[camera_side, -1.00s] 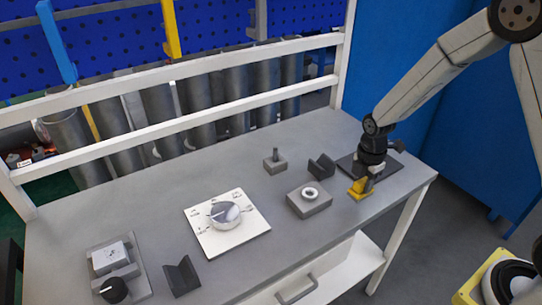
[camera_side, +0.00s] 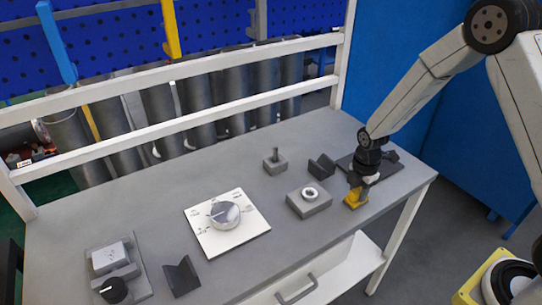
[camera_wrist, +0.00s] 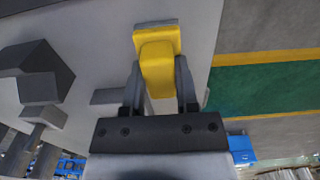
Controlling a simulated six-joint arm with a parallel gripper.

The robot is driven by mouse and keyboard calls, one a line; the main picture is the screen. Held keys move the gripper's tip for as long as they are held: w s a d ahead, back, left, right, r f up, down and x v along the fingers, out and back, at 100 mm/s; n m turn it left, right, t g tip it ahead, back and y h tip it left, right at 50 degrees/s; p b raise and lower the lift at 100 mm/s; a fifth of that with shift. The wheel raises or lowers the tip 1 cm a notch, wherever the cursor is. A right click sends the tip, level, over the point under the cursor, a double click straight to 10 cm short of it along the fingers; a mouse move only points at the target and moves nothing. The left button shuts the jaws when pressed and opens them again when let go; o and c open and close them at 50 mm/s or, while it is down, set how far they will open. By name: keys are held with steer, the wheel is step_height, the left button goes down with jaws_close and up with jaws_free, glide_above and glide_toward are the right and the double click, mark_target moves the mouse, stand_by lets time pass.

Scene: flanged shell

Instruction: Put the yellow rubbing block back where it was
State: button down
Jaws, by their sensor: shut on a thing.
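The yellow rubbing block (camera_side: 354,200) is at the right end of the grey table, near its front edge. My gripper (camera_side: 357,186) is above it, pointing down, with its fingers closed on the block. In the wrist view the yellow block (camera_wrist: 158,68) sits between the two dark fingers of my gripper (camera_wrist: 159,85), with its wider yellow end beyond the fingertips. Whether the block touches the tabletop cannot be told. A dark flat plate (camera_side: 394,157) lies behind my gripper, partly hidden by it.
A grey block with a ring (camera_side: 309,200) stands just left of my gripper. A dark V-block (camera_side: 321,166) and a small block with a peg (camera_side: 275,161) are behind it. A white plate with a shiny dome (camera_side: 228,222) is mid-table. Clear tabletop lies between.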

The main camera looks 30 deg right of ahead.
mark_target(359, 190)
steer(key=shift+f, duration=0.1)
steer(key=shift+c, duration=1.8)
jaws_free()
step_height(359, 190, up, 12)
steer(key=s+a+m+t, duration=0.1)
steer(key=s+a+m, duration=0.1)
steer(key=s+m, duration=0.4)
steer(key=s+a+m+t, duration=0.1)
steer(key=s+m, duration=0.5)
steer(key=m, duration=0.6)
steer(key=shift+a+r+t, duration=0.3)
steer(key=shift+a, duration=0.45)
